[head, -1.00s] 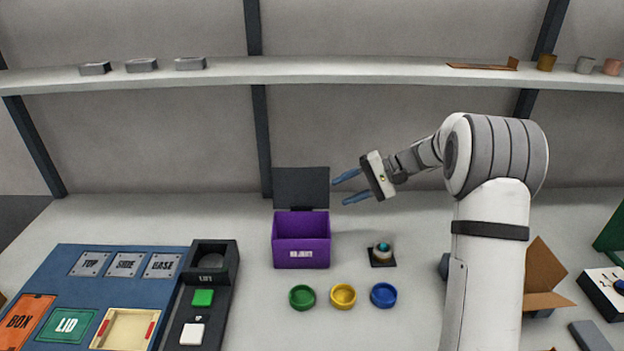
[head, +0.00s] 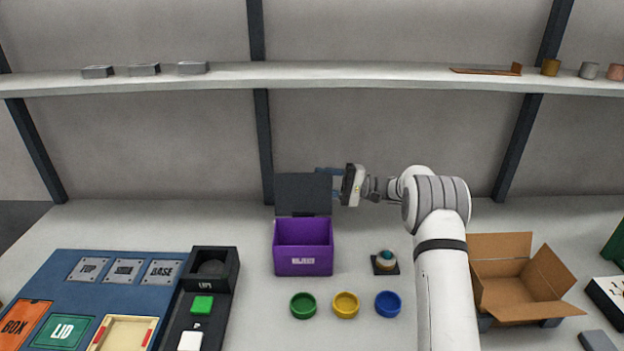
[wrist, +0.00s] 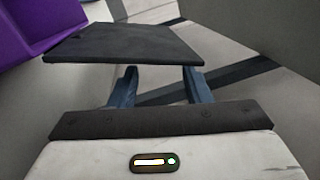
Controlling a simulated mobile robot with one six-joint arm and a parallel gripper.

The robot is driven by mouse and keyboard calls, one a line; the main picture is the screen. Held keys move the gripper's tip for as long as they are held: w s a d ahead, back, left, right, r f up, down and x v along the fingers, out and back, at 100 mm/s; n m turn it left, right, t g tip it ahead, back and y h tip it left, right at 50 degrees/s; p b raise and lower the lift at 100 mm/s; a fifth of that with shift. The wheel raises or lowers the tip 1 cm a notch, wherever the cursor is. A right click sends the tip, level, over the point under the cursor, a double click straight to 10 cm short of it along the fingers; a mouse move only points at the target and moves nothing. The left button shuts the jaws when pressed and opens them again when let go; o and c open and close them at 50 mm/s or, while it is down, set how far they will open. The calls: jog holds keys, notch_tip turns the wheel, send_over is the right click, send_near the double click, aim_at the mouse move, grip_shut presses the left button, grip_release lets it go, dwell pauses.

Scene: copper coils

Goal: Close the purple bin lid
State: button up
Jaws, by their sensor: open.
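The purple bin (head: 303,262) stands open on the table, and its dark lid (head: 300,194) stands upright at the back. In the wrist view the lid (wrist: 125,42) lies across the upper middle, with the purple bin wall (wrist: 45,25) at upper left. My gripper (head: 330,184) is at the lid's right side, pointing left.
Green (head: 303,305), yellow (head: 346,305) and blue (head: 388,304) cups stand in front of the bin. A small round-topped device (head: 385,262) is right of it. An open cardboard box (head: 515,290) is further right. The shelf (head: 350,78) runs above.

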aim_at(313, 181)
jog(key=shift+s+a+r, duration=0.1)
jog(key=shift+a+r, duration=0.05)
jog(key=shift+a, duration=0.65)
jog(key=shift+s+a+r, duration=0.1)
jog(key=shift+a, duration=0.65)
jog(key=shift+c, duration=0.3)
grip_shut()
